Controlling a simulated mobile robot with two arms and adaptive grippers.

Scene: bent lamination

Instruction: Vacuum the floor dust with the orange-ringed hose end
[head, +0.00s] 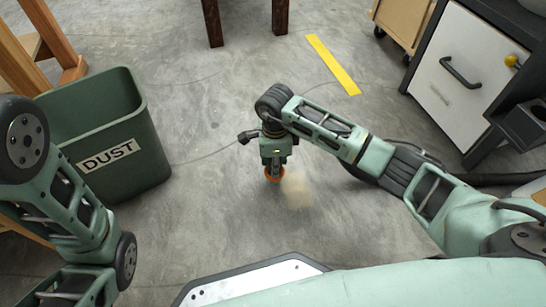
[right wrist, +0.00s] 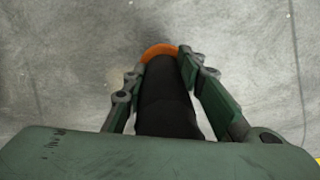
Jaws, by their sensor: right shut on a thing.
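My right gripper (right wrist: 163,85) is shut on the black hose end (right wrist: 163,100), with a finger on each side of it. The orange ring (right wrist: 158,51) shows at the far tip of the hose. A tan patch of dust (head: 298,190) lies on the grey floor just right of and below the ring. My left arm is at the left edge of the head view, and its gripper is out of view.
A green bin marked DUST (head: 142,130) stands at the left. A grey cabinet (head: 440,50) with a white door stands at the upper right. A yellow strip (head: 333,65) lies on the floor. Dark table legs (head: 213,22) are at the top. The floor around the dust is clear.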

